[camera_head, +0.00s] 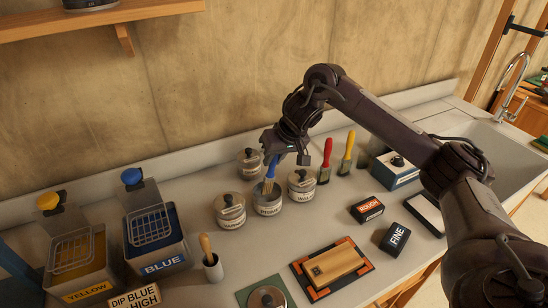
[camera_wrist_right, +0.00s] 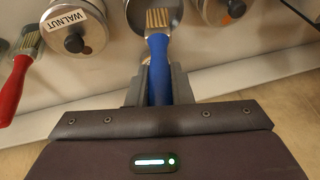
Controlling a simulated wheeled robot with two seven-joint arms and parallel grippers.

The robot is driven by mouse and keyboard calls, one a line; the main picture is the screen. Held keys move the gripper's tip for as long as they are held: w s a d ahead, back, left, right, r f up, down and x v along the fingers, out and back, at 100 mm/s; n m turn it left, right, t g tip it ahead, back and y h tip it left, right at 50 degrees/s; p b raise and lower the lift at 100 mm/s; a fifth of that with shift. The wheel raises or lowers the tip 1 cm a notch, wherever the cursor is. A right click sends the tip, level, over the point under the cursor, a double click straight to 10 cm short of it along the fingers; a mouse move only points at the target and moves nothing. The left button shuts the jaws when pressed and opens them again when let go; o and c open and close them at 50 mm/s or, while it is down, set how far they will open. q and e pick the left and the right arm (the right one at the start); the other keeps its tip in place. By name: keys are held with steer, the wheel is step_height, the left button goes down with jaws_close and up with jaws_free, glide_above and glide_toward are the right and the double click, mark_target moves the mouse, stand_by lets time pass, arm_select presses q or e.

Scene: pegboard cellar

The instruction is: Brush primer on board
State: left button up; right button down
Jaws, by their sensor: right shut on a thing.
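My right gripper (camera_head: 287,150) is shut on the blue-handled brush (camera_head: 271,168), which points down into the open primer tin (camera_head: 267,207) on the counter. The right wrist view shows the blue handle (camera_wrist_right: 159,70) between the fingers and pale bristles over the tin's opening (camera_wrist_right: 137,18). Whether the bristles touch primer is hard to tell. The wooden board (camera_head: 333,264) lies flat on a dark mat with orange corners (camera_head: 353,289), in front and to the right of the tin. My left gripper is not in view.
Lidded tins stand close around the primer: varnish (camera_head: 230,211), walnut (camera_head: 301,186) and one behind (camera_head: 250,163). Red (camera_head: 325,160) and yellow (camera_head: 347,152) brushes stand to the right. Sanding blocks (camera_head: 367,209) lie right of the board; blue (camera_head: 157,244) and yellow (camera_head: 80,271) paint trays stand left.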

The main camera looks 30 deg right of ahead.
steer(key=shift+f, duration=0.5)
stand_by(0.4)
steer(key=shift+f+p, duration=0.15)
steer(key=shift+p, duration=0.2)
stand_by(2.1)
step_height(320, 180, up, 7)
steer(key=p, duration=0.8)
steer(key=shift+p, duration=0.35)
steer(key=shift+a, duration=0.1)
stand_by(0.5)
